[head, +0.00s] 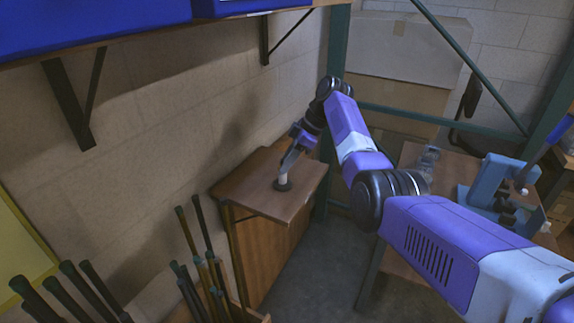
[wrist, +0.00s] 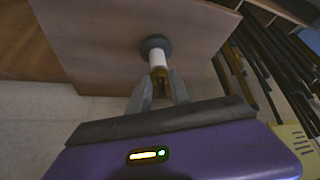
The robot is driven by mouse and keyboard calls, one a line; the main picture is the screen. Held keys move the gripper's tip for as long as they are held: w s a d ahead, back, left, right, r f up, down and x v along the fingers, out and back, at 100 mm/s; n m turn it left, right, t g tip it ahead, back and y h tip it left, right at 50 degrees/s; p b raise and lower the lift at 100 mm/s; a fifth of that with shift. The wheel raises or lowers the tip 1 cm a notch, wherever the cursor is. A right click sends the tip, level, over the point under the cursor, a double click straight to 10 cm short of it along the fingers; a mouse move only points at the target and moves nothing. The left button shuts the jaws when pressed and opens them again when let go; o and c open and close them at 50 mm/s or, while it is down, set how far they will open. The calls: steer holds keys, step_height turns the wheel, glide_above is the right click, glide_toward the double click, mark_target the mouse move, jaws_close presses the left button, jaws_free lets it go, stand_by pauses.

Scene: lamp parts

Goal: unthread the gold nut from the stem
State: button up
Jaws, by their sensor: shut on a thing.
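The stem (head: 283,179) is a short white post standing upright on a dark round base (head: 283,186) on top of the wooden cabinet. In the wrist view the white stem (wrist: 154,56) rises from its dark base (wrist: 154,43) toward my gripper. The gold nut (wrist: 159,75) shows as a small brownish-gold piece at the stem's end, between my fingertips. My gripper (wrist: 158,85) is shut on the nut. In the head view my gripper (head: 288,163) reaches down to the stem's top from the upper right; the nut is hidden there.
The wooden cabinet top (head: 245,190) is otherwise clear. A block wall stands behind it, with a shelf of blue bins (head: 90,28) above. Dark-handled rods (head: 205,260) stand at the lower left. A workbench with a blue device (head: 490,180) is at right.

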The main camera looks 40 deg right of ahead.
steer(key=shift+r, duration=0.1)
jaws_close()
steer(key=shift+r+p, duration=0.55)
steer(key=shift+r, duration=0.25)
steer(key=shift+r+p, duration=1.55)
steer(key=shift+r, duration=0.7)
step_height(320, 180, up, 4)
steer(key=p, duration=0.2)
steer(key=shift+p, duration=0.35)
